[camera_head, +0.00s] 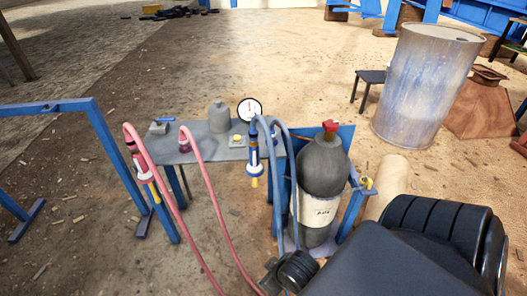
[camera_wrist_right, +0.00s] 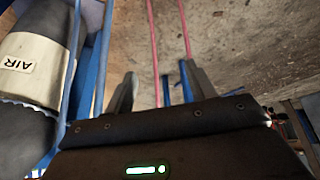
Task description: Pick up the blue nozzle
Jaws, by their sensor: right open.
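The blue nozzle (camera_head: 254,152), with a white collar and a yellow tip, hangs upright with its tip down at the right end of the grey table (camera_head: 215,152) in the head view. A blue hose loops over from its top. My right gripper (camera_wrist_right: 158,88) is open in the right wrist view, with nothing between its fingers. In the head view my right arm comes in from the lower right, and the gripper is low in front of the cylinder, below and apart from the nozzle. I cannot make out the nozzle in the wrist view. My left gripper is not in view.
A grey AIR cylinder (camera_head: 322,170) stands right of the nozzle; it also shows in the wrist view (camera_wrist_right: 35,45). A red-hosed nozzle (camera_head: 143,172) hangs at the left. A gauge (camera_head: 249,108) and a grey bottle (camera_head: 219,117) are by the table. Red hoses trail in front.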

